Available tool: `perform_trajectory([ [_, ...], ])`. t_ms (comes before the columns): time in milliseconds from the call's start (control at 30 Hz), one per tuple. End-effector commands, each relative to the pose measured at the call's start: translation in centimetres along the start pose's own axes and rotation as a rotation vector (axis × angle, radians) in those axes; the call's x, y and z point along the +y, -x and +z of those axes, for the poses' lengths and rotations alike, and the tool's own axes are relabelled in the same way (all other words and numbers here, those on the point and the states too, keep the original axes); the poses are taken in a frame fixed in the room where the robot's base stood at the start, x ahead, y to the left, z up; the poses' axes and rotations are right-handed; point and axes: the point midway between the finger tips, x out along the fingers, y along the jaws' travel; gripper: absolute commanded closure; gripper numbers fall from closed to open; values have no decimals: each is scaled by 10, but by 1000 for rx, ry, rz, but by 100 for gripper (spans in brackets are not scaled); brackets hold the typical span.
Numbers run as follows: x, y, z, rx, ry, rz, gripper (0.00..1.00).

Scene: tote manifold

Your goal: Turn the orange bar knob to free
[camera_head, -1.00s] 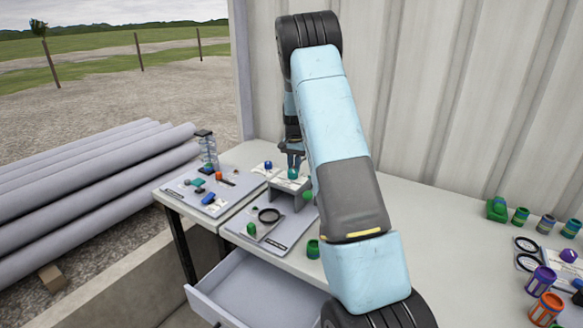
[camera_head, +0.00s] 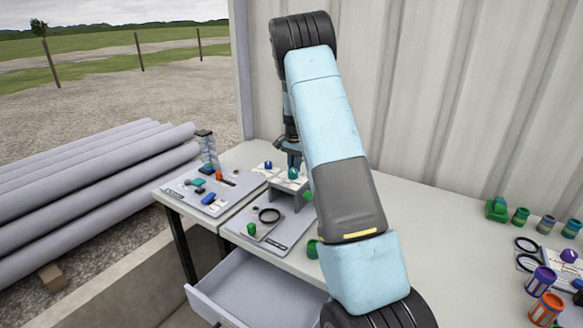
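A small orange piece (camera_head: 219,176), too small to make out as a bar knob, sits on the left grey panel (camera_head: 188,193) at the far left of the table. It is near a dark bar and a clear stacked column. My gripper (camera_head: 293,163) points down above the raised grey stand on the panel to the right. A round green knob (camera_head: 293,173) is just below its fingertips; I cannot tell whether they touch. The gripper is well to the right of the orange piece. Its fingers are too small to tell whether they are open or shut.
A drawer (camera_head: 255,290) stands open below the table front. Several coloured cups, such as an orange one (camera_head: 545,310), stand at the right. The middle right of the tabletop is clear.

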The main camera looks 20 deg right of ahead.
Motion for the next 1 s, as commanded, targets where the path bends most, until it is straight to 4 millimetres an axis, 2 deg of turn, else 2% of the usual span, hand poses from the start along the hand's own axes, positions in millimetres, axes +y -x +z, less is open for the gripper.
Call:
perform_trajectory([
  [33,2,-2,2,-6,-2,5,80],
  [300,1,-1,1,-3,-1,3,55],
  [633,1,5,0,-1,0,1,55],
  [767,0,21,0,1,0,-1,55],
  [1000,1,67,0,0,-1,0,55],
])
